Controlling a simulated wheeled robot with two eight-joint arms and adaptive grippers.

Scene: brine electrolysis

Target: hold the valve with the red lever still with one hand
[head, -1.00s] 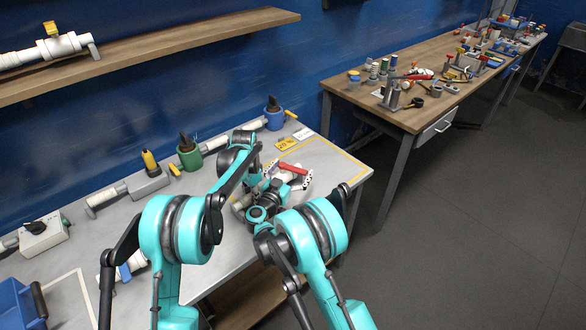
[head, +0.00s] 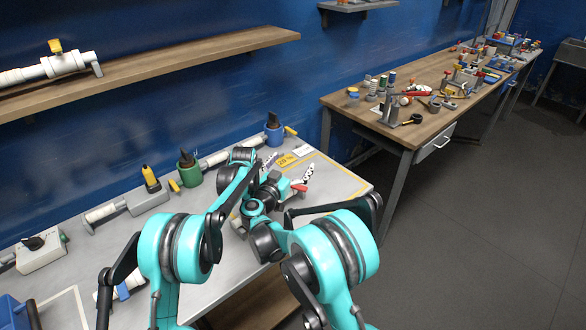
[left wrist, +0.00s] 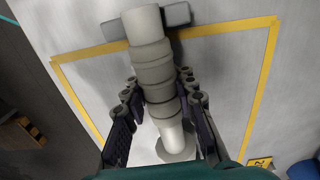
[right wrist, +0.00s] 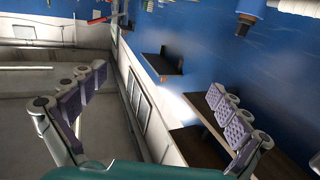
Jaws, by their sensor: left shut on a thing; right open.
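The valve lies on the grey bench inside a yellow outline. In the left wrist view its grey ringed body (left wrist: 155,75) sits on a pale pipe between my left gripper's fingers (left wrist: 160,112), which are shut on it. In the head view my arms hide most of the valve. A short red piece, apparently its lever (head: 299,187), shows beside my right gripper (head: 288,168). My right gripper is open, its dotted pads spread; in the right wrist view nothing is between the fingers (right wrist: 155,115).
A wooden table (head: 410,125) with many parts is at the right. A wooden shelf (head: 190,58) hangs above the bench.

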